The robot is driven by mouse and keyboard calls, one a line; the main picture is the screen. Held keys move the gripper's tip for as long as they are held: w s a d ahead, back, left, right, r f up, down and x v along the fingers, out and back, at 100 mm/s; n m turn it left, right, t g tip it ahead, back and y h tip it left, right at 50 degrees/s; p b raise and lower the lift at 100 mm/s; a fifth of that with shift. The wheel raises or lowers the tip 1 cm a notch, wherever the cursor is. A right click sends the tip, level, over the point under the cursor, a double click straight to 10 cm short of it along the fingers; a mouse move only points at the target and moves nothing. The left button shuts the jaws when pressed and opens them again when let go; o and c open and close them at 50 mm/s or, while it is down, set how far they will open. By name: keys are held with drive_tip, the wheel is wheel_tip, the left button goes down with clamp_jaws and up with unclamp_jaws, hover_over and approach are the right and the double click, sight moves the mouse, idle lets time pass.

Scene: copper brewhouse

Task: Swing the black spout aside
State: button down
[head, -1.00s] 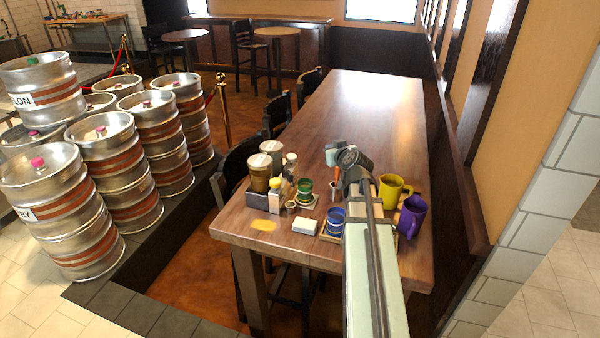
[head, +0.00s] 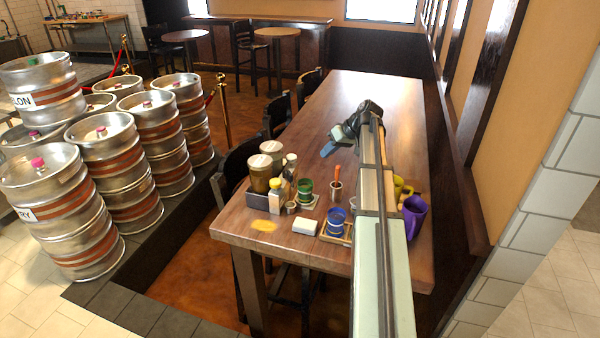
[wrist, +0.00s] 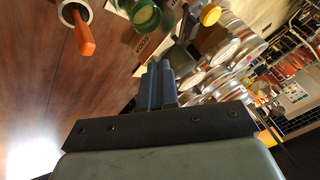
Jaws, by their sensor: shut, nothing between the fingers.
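I cannot make out a black spout in either view. My gripper (head: 327,150) is above the middle of the wooden table (head: 365,95), beyond the group of small items. Its blue fingers are together and hold nothing. In the wrist view the shut fingers (wrist: 160,84) point toward the top, with the table top on their left. My arm covers part of the table and of the yellow mug.
On the table's near end are a metal cup with an orange-handled tool (head: 337,176), a green jar (head: 305,190), a blue cup (head: 336,219), a yellow mug (head: 401,187), a purple mug (head: 414,216) and a condiment caddy (head: 258,193). Kegs (head: 110,165) stand left. The table's far end is clear.

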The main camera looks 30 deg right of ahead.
sight(288, 176)
drive_tip(key=w+a+f, duration=0.1)
drive_tip(key=a+f, duration=0.1)
drive_tip(key=w+a+f, duration=0.1)
drive_tip(key=a+f, duration=0.2)
drive_tip(key=w+a+f, duration=0.1)
drive_tip(key=a+f, duration=0.1)
drive_tip(key=f, duration=0.1)
drive_tip(key=shift+w+a, duration=0.2)
drive_tip(key=shift+a, duration=0.15)
drive_tip(key=shift+w+a, duration=0.1)
drive_tip(key=shift+a, duration=0.55)
